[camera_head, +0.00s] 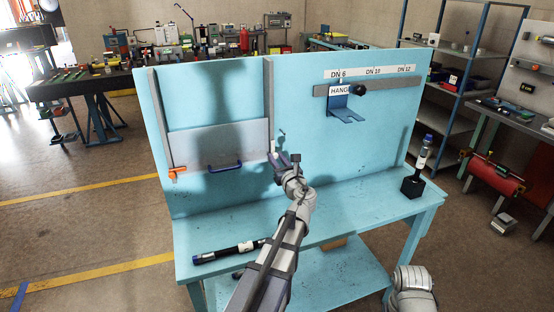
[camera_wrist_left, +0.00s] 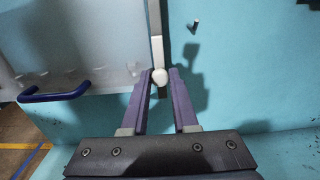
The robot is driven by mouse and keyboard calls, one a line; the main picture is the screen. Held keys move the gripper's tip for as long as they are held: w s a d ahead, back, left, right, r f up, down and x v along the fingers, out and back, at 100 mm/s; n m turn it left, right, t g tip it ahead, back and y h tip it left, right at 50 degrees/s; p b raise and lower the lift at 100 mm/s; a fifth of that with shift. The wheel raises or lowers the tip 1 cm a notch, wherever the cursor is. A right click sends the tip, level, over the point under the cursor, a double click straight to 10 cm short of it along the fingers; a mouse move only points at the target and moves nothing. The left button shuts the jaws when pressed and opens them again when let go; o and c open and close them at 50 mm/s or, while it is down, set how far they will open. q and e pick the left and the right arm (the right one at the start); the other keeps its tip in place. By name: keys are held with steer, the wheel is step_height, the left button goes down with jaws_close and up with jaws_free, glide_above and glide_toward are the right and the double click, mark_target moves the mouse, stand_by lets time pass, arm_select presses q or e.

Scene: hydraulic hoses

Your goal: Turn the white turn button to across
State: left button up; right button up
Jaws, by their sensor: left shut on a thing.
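The white turn button (camera_wrist_left: 159,76) sits at the right edge of a pale grey panel (camera_head: 215,146) on the blue upright board. In the left wrist view it shows as a rounded white end between my fingertips. My left gripper (camera_head: 284,157) reaches the board there; it also shows in the left wrist view (camera_wrist_left: 161,74), its purple fingers shut on the button. The fingers partly hide the button, and I cannot tell its exact angle. An orange turn button (camera_head: 176,170) is at the panel's left edge. My right gripper is out of view.
The panel has a blue handle (camera_head: 225,166). A black hose (camera_head: 230,252) lies at the bench's front left. A hose end (camera_head: 424,150) stands upright in a black block (camera_head: 412,186) at the right. A blue bracket (camera_head: 345,110) hangs on the board's rail.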

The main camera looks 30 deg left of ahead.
arm_select(q)
jaws_close()
steer(key=shift+n, duration=0.4)
steer(key=n, duration=0.8)
steer(key=shift+n, duration=0.3)
steer(key=n, duration=0.4)
steer(key=shift+n, duration=2.5)
